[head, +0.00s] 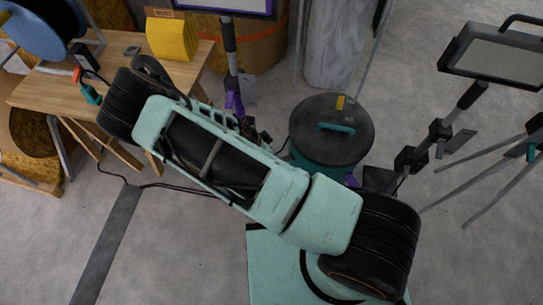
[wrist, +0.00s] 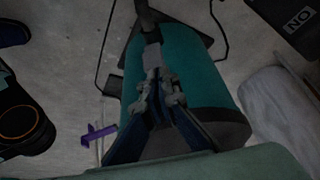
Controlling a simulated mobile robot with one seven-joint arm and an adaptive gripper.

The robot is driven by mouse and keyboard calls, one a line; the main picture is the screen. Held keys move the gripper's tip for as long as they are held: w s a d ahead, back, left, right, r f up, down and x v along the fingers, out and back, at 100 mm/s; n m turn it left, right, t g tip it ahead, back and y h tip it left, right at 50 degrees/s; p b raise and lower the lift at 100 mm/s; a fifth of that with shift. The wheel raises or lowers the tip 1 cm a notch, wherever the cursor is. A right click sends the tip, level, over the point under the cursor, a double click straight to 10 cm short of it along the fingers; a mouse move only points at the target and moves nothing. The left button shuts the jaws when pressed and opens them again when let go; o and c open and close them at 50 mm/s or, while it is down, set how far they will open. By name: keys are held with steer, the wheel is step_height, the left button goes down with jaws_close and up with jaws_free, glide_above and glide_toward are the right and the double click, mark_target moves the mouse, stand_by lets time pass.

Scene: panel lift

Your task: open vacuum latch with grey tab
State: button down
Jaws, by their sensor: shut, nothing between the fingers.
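My gripper (head: 254,132) is left of the drum, partly hidden behind my arm. In the wrist view my gripper (wrist: 154,70) is shut and empty, in front of the vacuum's teal side (wrist: 205,62). Whether it touches the vacuum I cannot tell.
A wooden table (head: 118,45) with a yellow object (head: 172,38) is at upper left. A work lamp (head: 495,55) on a stand is at right. A wrapped grey column (head: 338,45) stands behind the vacuum. Black cables lie on the floor; the right foreground floor is clear.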

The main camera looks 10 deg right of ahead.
steer(key=shift+w+d+f, duration=0.1)
steer(key=shift+w+d, duration=0.1)
steer(key=shift+d, duration=0.25)
steer(key=shift+s+a, duration=0.1)
steer(key=shift+a, duration=0.05)
